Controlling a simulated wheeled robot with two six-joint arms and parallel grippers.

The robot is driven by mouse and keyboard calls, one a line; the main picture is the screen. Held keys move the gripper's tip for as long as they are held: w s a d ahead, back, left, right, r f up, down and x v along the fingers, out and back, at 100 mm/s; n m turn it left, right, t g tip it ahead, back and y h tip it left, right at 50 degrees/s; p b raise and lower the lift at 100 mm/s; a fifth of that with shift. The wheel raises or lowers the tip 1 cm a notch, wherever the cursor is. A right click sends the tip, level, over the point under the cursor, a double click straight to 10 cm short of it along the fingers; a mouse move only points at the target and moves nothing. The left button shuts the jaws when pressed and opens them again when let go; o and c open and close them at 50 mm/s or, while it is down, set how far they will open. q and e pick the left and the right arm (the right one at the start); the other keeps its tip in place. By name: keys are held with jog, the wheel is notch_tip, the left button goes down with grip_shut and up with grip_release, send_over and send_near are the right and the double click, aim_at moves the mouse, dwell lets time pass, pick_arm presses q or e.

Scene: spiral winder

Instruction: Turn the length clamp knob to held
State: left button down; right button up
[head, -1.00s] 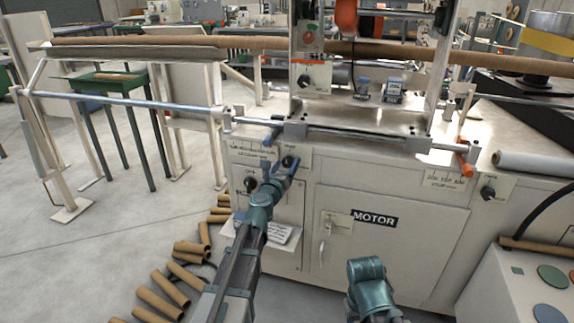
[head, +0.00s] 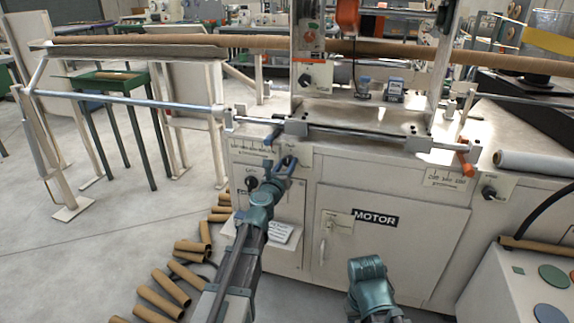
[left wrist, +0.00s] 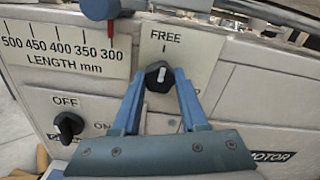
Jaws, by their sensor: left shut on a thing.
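The length clamp knob (left wrist: 160,77) is a small black knob with a white mark, on a pale plate (left wrist: 190,45) lettered FREE at the top. Its white mark points about upward, towards the FREE tick. The lower part of the plate is hidden behind my gripper. My left gripper (left wrist: 160,80) has a blue finger on each side of the knob and is shut on it. In the head view, my left gripper (head: 284,163) reaches the machine's front panel, and its fingers largely cover the knob. My right gripper's fingers are not visible.
A length scale (left wrist: 65,48) with a red pointer lies left of the plate. An OFF/ON knob (left wrist: 69,125) sits below the scale. The MOTOR door (head: 375,245) is to the right. Cardboard tubes (head: 170,285) lie on the floor at left. A rail (head: 360,133) runs above.

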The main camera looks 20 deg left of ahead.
pick_arm(q)
jog(key=m, duration=1.7)
jog(key=shift+m, duration=0.3)
jog(key=m, duration=0.5)
jog(key=shift+s+m, duration=0.1)
jog(key=shift+m, duration=0.2)
jog(key=shift+c, duration=2.2)
grip_release()
